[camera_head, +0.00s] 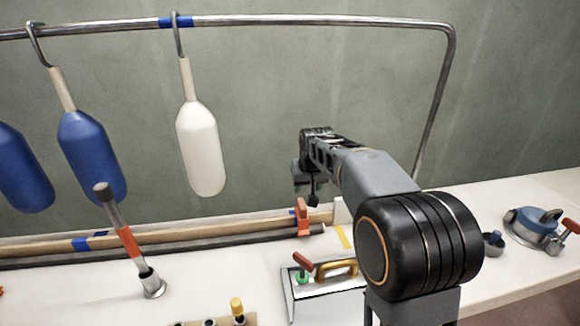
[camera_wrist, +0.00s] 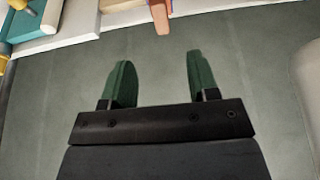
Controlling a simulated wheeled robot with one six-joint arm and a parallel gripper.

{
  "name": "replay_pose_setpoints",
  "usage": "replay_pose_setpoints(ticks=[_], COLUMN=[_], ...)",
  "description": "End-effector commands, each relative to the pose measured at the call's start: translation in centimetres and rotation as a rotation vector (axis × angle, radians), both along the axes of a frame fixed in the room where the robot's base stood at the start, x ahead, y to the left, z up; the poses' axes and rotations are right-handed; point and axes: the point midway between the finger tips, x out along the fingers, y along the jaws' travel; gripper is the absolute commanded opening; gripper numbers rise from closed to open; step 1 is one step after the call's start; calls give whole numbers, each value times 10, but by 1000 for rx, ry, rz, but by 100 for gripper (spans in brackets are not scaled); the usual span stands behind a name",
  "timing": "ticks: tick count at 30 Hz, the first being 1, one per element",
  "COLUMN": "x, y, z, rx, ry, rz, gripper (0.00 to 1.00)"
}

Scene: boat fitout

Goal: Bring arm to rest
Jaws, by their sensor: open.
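My arm reaches out over the bench in the head view, with my gripper (camera_head: 308,190) at its far end above the back of the bench. In the wrist view my gripper (camera_wrist: 157,80) shows two green fingers set wide apart. It is open with nothing between the fingers. An orange clamp (camera_head: 302,217) stands on the bench below my gripper. An orange part (camera_wrist: 161,15) shows beyond the fingertips in the wrist view, apart from them.
A white fender (camera_head: 202,150) and a blue fender (camera_head: 90,150) hang from a metal rail (camera_head: 300,20). An orange-banded handle (camera_head: 128,238) stands in a metal socket (camera_head: 152,286). A box with a yellow handle (camera_head: 338,268) and a blue round fitting (camera_head: 530,225) are on the bench (camera_head: 500,262).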

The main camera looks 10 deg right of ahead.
Motion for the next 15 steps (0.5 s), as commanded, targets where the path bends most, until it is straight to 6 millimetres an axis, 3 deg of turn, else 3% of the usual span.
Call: replay_pose_setpoints(ticks=[4,15], x=[-35,-202], y=[0,2], z=[-25,5], rx=[1,3], ry=[83,164], rz=[0,6], gripper=[55,55])
